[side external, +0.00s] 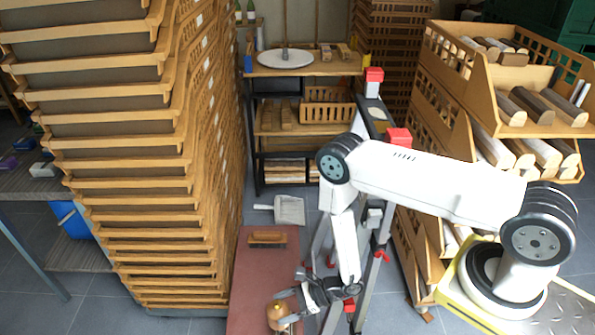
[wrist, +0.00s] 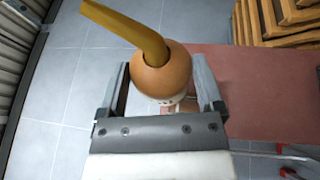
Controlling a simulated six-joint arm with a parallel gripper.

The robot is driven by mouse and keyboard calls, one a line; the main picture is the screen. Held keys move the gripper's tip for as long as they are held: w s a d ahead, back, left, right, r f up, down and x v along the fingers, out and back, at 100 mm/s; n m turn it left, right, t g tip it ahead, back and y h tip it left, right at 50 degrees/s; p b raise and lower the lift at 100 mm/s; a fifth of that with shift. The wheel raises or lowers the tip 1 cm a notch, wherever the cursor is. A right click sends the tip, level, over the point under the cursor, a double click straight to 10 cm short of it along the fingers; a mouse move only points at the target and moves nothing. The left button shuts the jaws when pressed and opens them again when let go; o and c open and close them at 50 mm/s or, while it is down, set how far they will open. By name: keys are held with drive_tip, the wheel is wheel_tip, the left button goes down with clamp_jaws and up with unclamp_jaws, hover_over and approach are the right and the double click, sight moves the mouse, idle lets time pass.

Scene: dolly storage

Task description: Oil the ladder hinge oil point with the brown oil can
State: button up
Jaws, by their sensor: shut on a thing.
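My gripper (side external: 289,309) is shut on the brown oil can (side external: 275,316), low over the red-brown mat. In the wrist view the round body of the can (wrist: 165,72) sits between the two fingers, and its long ochre spout (wrist: 130,28) points up and left. The grey ladder (side external: 377,222) with red caps stands just right of my gripper, partly hidden behind my arm. The can is apart from the ladder's upper part. I cannot make out the hinge oil point.
A tall stack of wooden trays (side external: 140,165) stands at the left. A brush (side external: 267,238) lies on the mat (side external: 250,270), with a dustpan (side external: 289,210) behind it. Crates of logs (side external: 500,75) stand at the right. A workbench (side external: 305,68) is at the back.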

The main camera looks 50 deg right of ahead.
drive_tip(key=w+d+r+n+g+y, duration=0.15)
drive_tip(key=w+d+r, duration=0.35)
drive_tip(key=w+r, duration=0.7)
drive_tip(key=w+d+r+n+g+y, duration=0.15)
drive_tip(key=w+d+r, duration=0.45)
drive_tip(key=w+r, duration=0.6)
drive_tip(key=d+r+n+g, duration=0.3)
drive_tip(key=d+r, duration=0.8)
drive_tip(key=r, duration=0.6)
drive_tip(key=s+d+m+t, duration=0.1)
drive_tip(key=s+d, duration=0.3)
drive_tip(key=d, duration=0.4)
drive_tip(key=s+d+r+m+t+h, duration=0.1)
drive_tip(key=s+d, duration=0.3)
drive_tip(key=d, duration=0.4)
drive_tip(key=s+d+r+m, duration=0.1)
drive_tip(key=s+d, duration=0.4)
drive_tip(key=d, duration=0.3)
drive_tip(key=shift+d+r+t, duration=0.2)
drive_tip(key=shift+d+t, duration=0.2)
drive_tip(key=shift+f+h, duration=0.1)
drive_tip(key=shift+h, duration=0.2)
drive_tip(key=shift+s+f+n, duration=0.15)
drive_tip(key=shift+n, duration=0.25)
